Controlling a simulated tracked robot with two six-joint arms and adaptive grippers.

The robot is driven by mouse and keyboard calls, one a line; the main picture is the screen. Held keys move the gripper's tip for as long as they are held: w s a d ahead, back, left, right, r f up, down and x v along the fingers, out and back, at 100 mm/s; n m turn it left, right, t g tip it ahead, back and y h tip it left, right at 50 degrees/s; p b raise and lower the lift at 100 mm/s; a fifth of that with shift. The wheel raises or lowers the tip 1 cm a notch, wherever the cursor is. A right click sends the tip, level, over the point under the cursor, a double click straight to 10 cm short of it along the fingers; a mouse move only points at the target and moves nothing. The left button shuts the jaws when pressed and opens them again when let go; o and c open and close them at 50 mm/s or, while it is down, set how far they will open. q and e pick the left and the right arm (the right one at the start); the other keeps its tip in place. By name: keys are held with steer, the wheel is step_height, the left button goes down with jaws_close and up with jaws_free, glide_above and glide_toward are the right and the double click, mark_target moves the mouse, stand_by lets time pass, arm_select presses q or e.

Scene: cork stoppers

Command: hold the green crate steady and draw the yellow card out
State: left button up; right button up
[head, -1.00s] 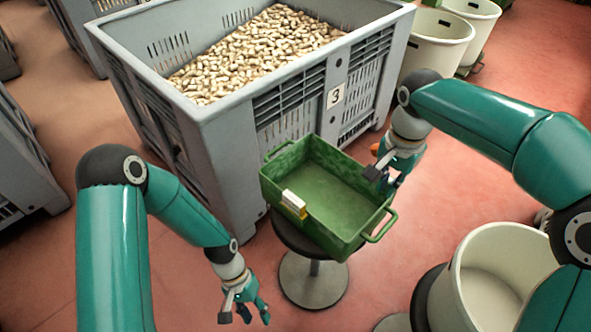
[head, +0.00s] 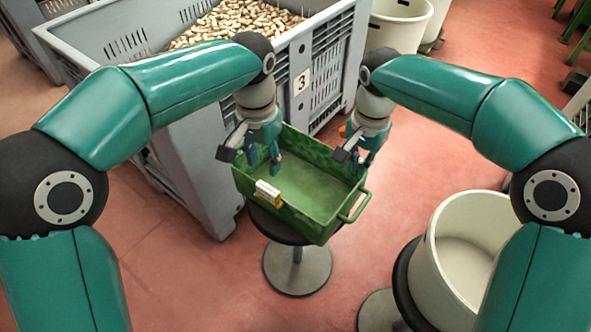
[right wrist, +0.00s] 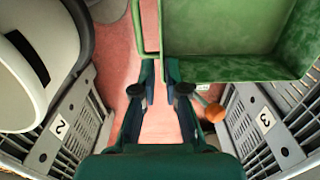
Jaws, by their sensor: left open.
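The green crate (head: 322,228) rests on a round stool; its near wall and end handle face me. A small yellow card (head: 271,201) shows under a white piece (head: 267,189) at the crate's near left rim; most of the card is hidden. My left gripper (head: 263,161) is open and empty over the crate's far left corner; I cannot tell whether it touches. My right gripper (head: 358,163) is at the crate's far right corner. In the right wrist view its fingers (right wrist: 161,92) are apart, with floor between them, beside the crate corner and handle (right wrist: 142,28).
A grey bin (head: 190,150) marked 3, full of corks, stands behind the crate. A cream tub (head: 470,235) stands at the right. An orange knob (right wrist: 215,112) is close to my right gripper. Red floor lies open in front at the left.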

mark_target(268, 188)
step_height(268, 188, down, 17)
steer(key=shift+r, duration=0.1)
stand_by(0.7)
jaws_close()
arm_select(q)
steer(key=shift+o, duration=1)
steer(key=o, duration=0.8)
steer(key=shift+w+d+r+m, duration=0.1)
steer(key=shift+w+r+m, duration=0.25)
steer(key=shift+r+m, duration=0.45)
steer(key=shift+c, duration=0.2)
arm_select(e)
steer(key=shift+w, duration=0.1)
arm_select(q)
step_height(268, 188, down, 7)
steer(key=shift+r, duration=0.2)
steer(key=shift+s+f, duration=0.2)
steer(key=shift+f, duration=1.1)
steer(key=shift+s+f, duration=0.15)
steer(key=shift+f, duration=1.1)
